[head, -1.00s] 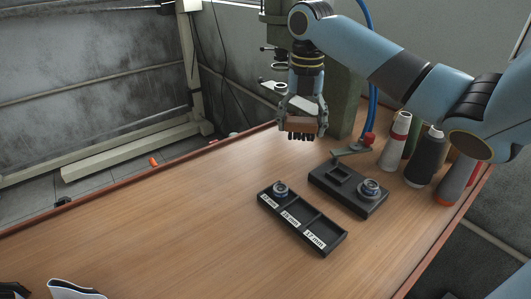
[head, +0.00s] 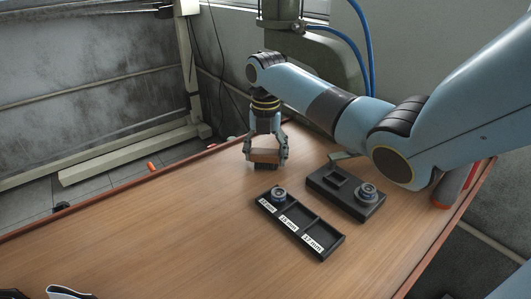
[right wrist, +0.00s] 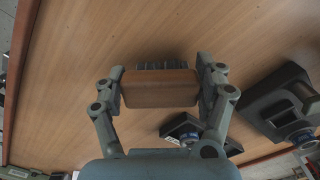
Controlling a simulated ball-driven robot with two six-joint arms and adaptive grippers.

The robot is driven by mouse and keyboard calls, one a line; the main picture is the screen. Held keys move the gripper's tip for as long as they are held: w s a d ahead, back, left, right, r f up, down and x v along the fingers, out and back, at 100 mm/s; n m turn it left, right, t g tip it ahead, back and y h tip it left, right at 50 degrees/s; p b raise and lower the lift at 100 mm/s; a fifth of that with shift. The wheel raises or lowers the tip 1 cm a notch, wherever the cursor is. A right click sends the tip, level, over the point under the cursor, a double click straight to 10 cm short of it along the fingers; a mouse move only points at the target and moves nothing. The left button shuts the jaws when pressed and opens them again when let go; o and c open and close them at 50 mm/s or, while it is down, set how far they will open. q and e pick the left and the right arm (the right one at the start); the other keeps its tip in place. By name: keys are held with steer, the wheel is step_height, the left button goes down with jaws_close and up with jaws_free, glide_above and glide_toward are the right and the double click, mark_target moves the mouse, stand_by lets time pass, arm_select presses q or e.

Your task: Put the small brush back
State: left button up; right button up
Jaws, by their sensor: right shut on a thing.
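The small brush (head: 265,156) is a brown wooden block with dark bristles below it. My right gripper (head: 266,159) is shut on its two ends, near the back edge of the wooden table. The bristles point down and are at or just above the table top; I cannot tell if they touch. In the right wrist view the brush (right wrist: 160,89) sits level between the fingertips (right wrist: 161,86), with its bristles on the far side. My left gripper is not in view.
A black labelled tray (head: 312,225) with a metal ring part (head: 279,194) lies to the right in front of the brush. A dark fixture block (head: 330,186) holds another ring part (head: 367,192). My right arm hides most of the spools.

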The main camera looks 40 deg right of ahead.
mark_target(266, 149)
steer(key=o, duration=1.3)
steer(key=shift+f, duration=0.1)
step_height(266, 149, up, 12)
steer(key=shift+b, duration=0.35)
steer(key=shift+s, duration=0.1)
